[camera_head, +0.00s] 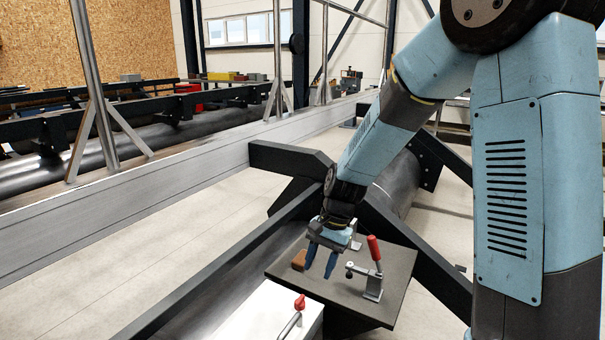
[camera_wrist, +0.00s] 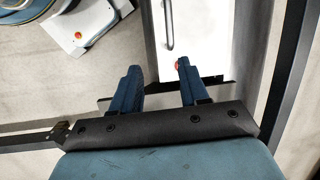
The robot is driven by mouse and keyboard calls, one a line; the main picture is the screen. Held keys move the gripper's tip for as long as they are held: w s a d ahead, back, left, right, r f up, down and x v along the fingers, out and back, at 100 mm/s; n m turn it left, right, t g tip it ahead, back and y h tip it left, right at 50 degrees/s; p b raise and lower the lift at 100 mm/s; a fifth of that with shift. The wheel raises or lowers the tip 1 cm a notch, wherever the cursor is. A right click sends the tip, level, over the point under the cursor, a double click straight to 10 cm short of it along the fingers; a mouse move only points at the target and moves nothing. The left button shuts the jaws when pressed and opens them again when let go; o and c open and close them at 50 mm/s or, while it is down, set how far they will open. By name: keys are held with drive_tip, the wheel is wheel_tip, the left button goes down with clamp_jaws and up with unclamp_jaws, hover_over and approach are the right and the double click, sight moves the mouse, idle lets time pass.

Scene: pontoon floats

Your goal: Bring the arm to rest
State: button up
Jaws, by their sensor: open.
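My gripper (camera_head: 321,262) hangs at the end of my blue and grey arm, above the dark plate (camera_head: 398,277). Its two blue fingers point down and stand apart with nothing between them. In the wrist view the two fingers of my gripper (camera_wrist: 155,83) are also spread and empty. A clamp with a red handle (camera_head: 375,250) stands on the plate just right of the fingers. A small brown block (camera_head: 299,260) lies on the plate just left of them, partly close behind the fingers. I cannot tell the exact height of the fingertips over the plate.
A long metal beam with upright posts (camera_head: 140,205) lies to the left. Pale floor (camera_head: 150,265) between is clear.

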drive_tip(key=s+d+r+n+t+h, duration=0.1)
drive_tip(key=s+d+r+t, duration=0.15)
drive_tip(key=d+r, duration=0.35)
drive_tip(key=s+d+r+n+t+h, duration=0.1)
drive_tip(key=s+d+r+n+t, duration=0.2)
drive_tip(key=r, duration=0.5)
drive_tip(key=s+d+r+n+t+h, duration=0.1)
drive_tip(key=s+d+r+t, duration=0.1)
drive_tip(key=s+d+r, duration=0.6)
drive_tip(key=s+d, duration=0.2)
drive_tip(key=s, duration=0.1)
drive_tip(key=shift+s+d, duration=0.15)
drive_tip(key=shift+s, duration=0.15)
